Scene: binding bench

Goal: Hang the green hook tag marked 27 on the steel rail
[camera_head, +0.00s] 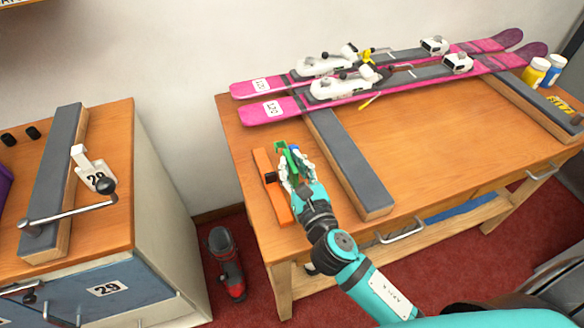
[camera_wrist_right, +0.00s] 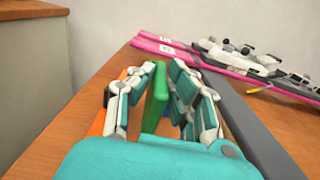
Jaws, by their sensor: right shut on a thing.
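The green hook tag (camera_head: 281,158) is in my right gripper (camera_head: 292,163), above the left end of the wooden bench. In the right wrist view the green tag (camera_wrist_right: 155,98) stands between the two fingers (camera_wrist_right: 165,95), which are closed around it. Its number cannot be read. My left gripper is not in view.
An orange tool (camera_head: 270,187) lies on the bench (camera_head: 430,130) beside my right gripper. A grey-topped beam (camera_head: 345,165) is right of it. Pink skis (camera_head: 262,108) with bindings lie at the back. A floor gap with a dark boot (camera_head: 226,262) separates bench and cabinet.

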